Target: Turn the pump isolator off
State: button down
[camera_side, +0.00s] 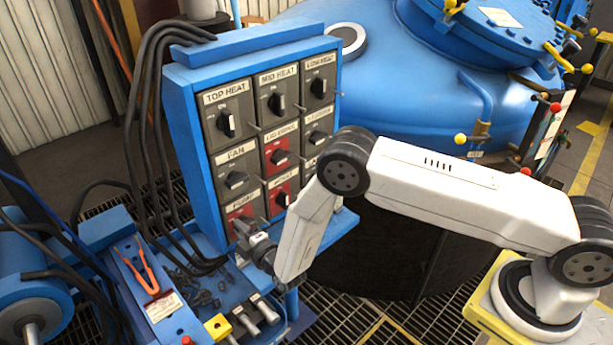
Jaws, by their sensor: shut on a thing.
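The pump isolator (239,211) is the red-faced switch at the bottom left of the blue switch panel (205,150), under a partly visible label. My gripper (242,228) is in front of it, at the panel's lower left corner. The gripper is shut on the isolator's knob. The knob is hidden behind the fingers, so its angle cannot be told. My white arm reaches in from the right and covers part of the panel's lower right.
Several other rotary switches surround it, including the fan switch (236,179) just above. Black cables (140,120) hang left of the panel. A blue tray with tools, including orange-handled tongs (147,268), lies below left. The blue furnace vessel (420,85) stands behind right.

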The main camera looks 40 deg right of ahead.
jog(key=shift+f+n, duration=0.25)
jog(key=shift+n, duration=0.65)
jog(key=c, duration=0.6)
grip_release()
jog(key=shift+o, duration=0.2)
jog(key=shift+s, duration=0.2)
jog(key=s, duration=0.7)
jog(key=shift+s, duration=0.25)
